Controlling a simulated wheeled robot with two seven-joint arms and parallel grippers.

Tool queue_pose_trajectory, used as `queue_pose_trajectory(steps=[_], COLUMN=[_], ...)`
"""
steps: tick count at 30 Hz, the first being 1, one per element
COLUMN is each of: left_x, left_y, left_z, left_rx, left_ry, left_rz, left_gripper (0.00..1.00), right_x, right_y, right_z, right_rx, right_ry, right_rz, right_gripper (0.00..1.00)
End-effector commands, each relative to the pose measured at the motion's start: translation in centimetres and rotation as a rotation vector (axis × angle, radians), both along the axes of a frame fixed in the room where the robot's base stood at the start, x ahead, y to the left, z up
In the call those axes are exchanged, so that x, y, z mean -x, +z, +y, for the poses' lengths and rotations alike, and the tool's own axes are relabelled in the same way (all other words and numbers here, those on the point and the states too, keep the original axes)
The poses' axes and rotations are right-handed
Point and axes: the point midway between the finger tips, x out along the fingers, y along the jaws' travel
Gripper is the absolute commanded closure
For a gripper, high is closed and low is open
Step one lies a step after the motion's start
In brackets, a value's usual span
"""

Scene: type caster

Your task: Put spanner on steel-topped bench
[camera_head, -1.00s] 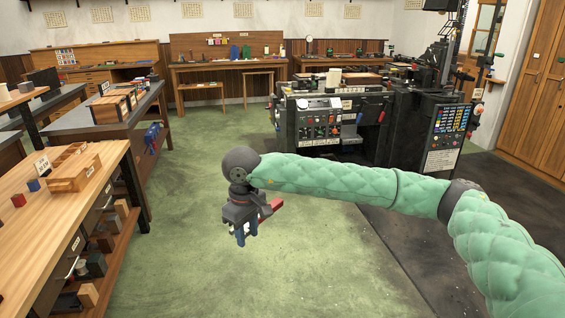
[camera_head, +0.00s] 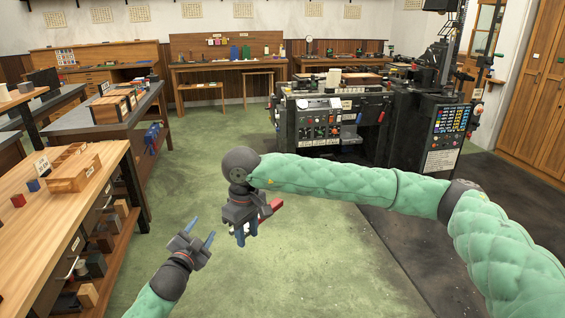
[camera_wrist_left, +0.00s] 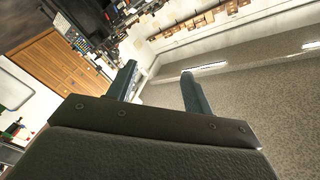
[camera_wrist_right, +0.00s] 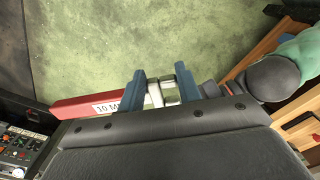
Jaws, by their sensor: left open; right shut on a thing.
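The spanner has a red body with a "10 MM" label in the right wrist view (camera_wrist_right: 80,108) and a silver metal part between the jaws. In the head view its red part (camera_head: 271,208) sticks out to the right of my right gripper (camera_head: 246,232). That gripper is shut on it, pointing down above the green floor. My left gripper (camera_head: 203,229) is open and empty, to the left of the right one. A grey-topped bench, seemingly the steel-topped one (camera_head: 62,130), stands at the left, apart from both grippers.
A wooden-topped bench (camera_head: 75,215) with wooden boxes and small blocks is at the near left. Wooden boxes (camera_head: 112,106) stand on the grey bench. A black machine (camera_head: 330,125) stands at the back right. Green floor (camera_head: 195,120) is clear in the middle.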

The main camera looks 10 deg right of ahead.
Motion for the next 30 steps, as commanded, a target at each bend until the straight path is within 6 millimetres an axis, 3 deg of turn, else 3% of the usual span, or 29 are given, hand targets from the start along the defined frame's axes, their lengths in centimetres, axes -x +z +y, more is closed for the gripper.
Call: queue_pose_trajectory(steps=[6,13,21,30], left_x=[-2.7,-4.0,-4.0,-2.9], left_y=[5.0,9.8,14.9,19.0], left_z=[-2.4,-6.6,-12.3,-18.2], left_rx=[-0.046,-0.089,-0.150,-0.245], left_ry=[-0.093,-0.214,-0.378,-0.578], left_rz=[-0.171,-0.338,-0.526,-0.712], left_gripper=[0.49,0.49,0.49,0.49], right_x=[0.0,0.0,0.0,0.0], right_y=[0.0,0.0,0.0,0.0], right_z=[0.0,0.0,0.0,0.0], right_rx=[0.000,0.000,0.000,0.000], right_ry=[0.000,0.000,0.000,0.000], right_rz=[0.000,0.000,0.000,0.000], right_gripper=[0.92,0.92,0.92,0.92])
